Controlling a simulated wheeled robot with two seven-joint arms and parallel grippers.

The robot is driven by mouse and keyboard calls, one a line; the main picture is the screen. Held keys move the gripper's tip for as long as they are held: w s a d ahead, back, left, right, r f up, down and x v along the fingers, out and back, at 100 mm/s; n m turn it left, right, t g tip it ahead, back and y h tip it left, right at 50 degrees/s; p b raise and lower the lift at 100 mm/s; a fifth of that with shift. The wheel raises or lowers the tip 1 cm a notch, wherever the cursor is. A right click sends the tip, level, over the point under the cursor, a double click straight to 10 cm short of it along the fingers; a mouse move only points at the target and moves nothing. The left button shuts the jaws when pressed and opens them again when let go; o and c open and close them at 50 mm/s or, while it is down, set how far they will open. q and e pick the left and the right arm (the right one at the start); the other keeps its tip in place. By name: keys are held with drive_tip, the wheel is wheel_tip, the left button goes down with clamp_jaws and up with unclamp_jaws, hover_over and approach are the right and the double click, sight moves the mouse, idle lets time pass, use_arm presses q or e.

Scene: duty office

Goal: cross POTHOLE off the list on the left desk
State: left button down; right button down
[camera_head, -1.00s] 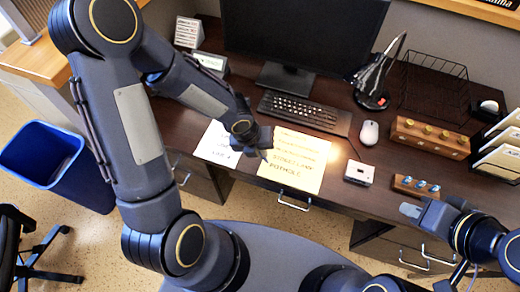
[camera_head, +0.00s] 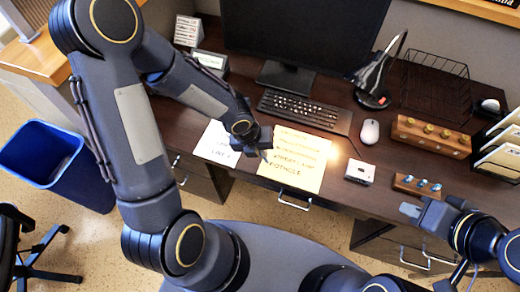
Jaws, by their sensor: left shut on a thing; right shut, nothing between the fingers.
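A yellow list sheet (camera_head: 312,172) with several handwritten lines lies on the dark desk. POTHOLE is its lowest line, and the small writing is too blurred to tell whether any line is struck through. My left gripper (camera_head: 264,153) is over the sheet's left edge, shut on a thin dark thing that looks like a pen. The fingers mostly hide it, and I cannot tell whether its tip touches the paper. A white sheet (camera_head: 213,148) with writing lies left of the list, partly behind my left gripper. My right gripper (camera_head: 408,209) is shut and empty by the desk's front edge.
A keyboard (camera_head: 298,108), mouse (camera_head: 370,132) and monitor (camera_head: 300,35) stand behind the list. Right of it are a small white box (camera_head: 360,172), wooden stamp racks (camera_head: 430,137) and a black lamp (camera_head: 372,82). A blue bin (camera_head: 62,165) stands on the floor at left.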

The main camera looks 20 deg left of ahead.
use_arm(q)
drive_tip(key=shift+s+d+b, duration=0.15)
drive_tip(key=shift+d+b, duration=1)
drive_tip(key=shift+d, duration=1.65)
idle(1.0)
drive_tip(key=shift+d+b, duration=0.65)
drive_tip(key=shift+d, duration=1.65)
idle(0.6)
drive_tip(key=shift+d, duration=0.25)
drive_tip(key=shift+s+d, duration=0.1)
drive_tip(key=shift+d, duration=0.7)
